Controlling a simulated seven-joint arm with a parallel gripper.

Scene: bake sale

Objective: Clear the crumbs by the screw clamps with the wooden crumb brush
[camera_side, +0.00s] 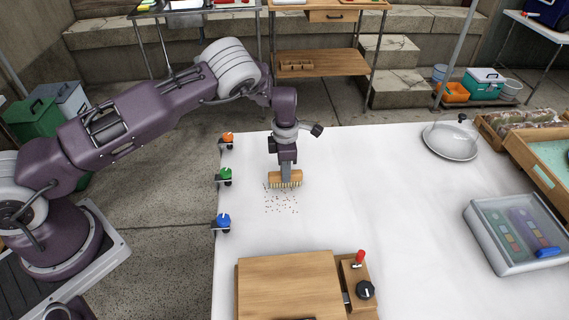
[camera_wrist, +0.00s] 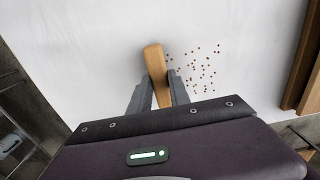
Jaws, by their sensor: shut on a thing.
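The wooden crumb brush (camera_side: 285,180) has a tan block with pale bristles pointing down; it also shows in the wrist view (camera_wrist: 153,60). My gripper (camera_side: 286,170) is shut on its block, and the fingers (camera_wrist: 160,82) sit on both sides of it. The brush is at or just above the white table, at the far edge of the crumbs. The brown crumbs (camera_side: 282,204) lie scattered on the near side of the brush. Whether the bristles touch the table cannot be told. Three screw clamps, orange (camera_side: 228,138), green (camera_side: 225,175) and blue (camera_side: 223,221), line the table's left edge.
A wooden board (camera_side: 285,285) with a red-handled fixture (camera_side: 358,275) lies at the near edge. A grey lidded case (camera_side: 490,235), a domed cover (camera_side: 450,145) and wooden trays (camera_side: 540,160) stand at the right. The middle of the white table (camera_side: 390,210) is clear.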

